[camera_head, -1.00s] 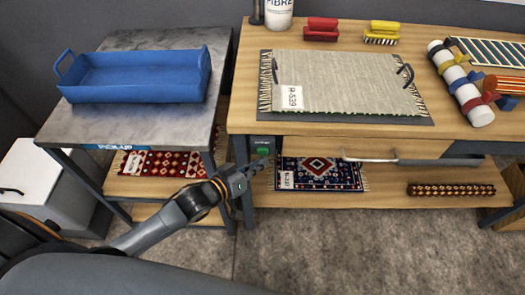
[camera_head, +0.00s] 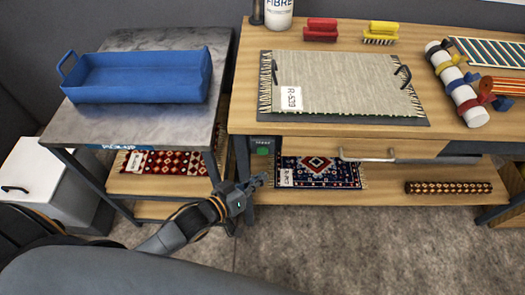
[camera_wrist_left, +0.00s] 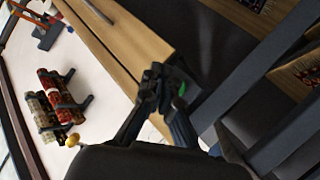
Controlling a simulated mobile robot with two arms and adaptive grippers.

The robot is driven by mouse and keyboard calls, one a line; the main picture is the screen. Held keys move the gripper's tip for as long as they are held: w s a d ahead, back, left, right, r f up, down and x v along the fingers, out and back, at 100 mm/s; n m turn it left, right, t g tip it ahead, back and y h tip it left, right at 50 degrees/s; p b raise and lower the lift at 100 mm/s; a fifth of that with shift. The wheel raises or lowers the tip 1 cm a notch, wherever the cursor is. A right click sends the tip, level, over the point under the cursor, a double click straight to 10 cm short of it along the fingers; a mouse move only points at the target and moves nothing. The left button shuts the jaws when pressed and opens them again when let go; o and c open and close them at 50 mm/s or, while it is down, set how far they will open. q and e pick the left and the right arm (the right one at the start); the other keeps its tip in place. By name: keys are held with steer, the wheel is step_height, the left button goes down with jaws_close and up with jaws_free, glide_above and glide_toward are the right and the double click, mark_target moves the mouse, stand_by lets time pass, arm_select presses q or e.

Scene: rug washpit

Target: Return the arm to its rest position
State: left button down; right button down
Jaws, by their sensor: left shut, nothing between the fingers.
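My left gripper (camera_head: 256,182) is shut and empty in the head view, its arm reaching in from the lower left. It is in front of the workbench's left leg, below the green button (camera_head: 263,151). In the left wrist view the shut fingers (camera_wrist_left: 158,82) appear at the middle, with the green button (camera_wrist_left: 182,90) just past them; I cannot tell whether they touch it. My right gripper is not in view.
The wooden workbench (camera_head: 460,130) holds a grey rug (camera_head: 345,85) on a dark board. A blue tray (camera_head: 140,85) sits on the metal side table (camera_head: 75,122). Folded rugs (camera_head: 320,172) lie on the lower shelves. The floor (camera_head: 330,245) in front is clear.

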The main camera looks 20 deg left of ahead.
arm_select(q)
steer(key=shift+f, duration=0.1)
steer(key=s+a+f+g+y, duration=0.2)
steer(key=s+a+f, duration=0.1)
steer(key=f, duration=0.6)
steer(key=s+a+f+g+y, duration=0.1)
steer(key=s+a+f, duration=0.2)
steer(key=f, duration=0.5)
steer(key=s+a+f+g+y, duration=0.2)
steer(key=s+a+f, duration=0.1)
steer(key=f, duration=0.6)
steer(key=s+f+g, duration=0.2)
steer(key=s+f, duration=0.3)
steer(key=s, duration=0.3)
steer(key=s+f+m+g+y, duration=0.1)
steer(key=s+f+g, duration=0.1)
steer(key=s+f, duration=0.3)
steer(key=s+a+f+m+g, duration=0.1)
steer(key=s+f+g, duration=0.2)
steer(key=s, duration=1)
step_height(320, 180, down, 2)
steer(key=shift+f+y, duration=0.15)
steer(key=shift+y, duration=0.15)
steer(key=shift+s, duration=0.1)
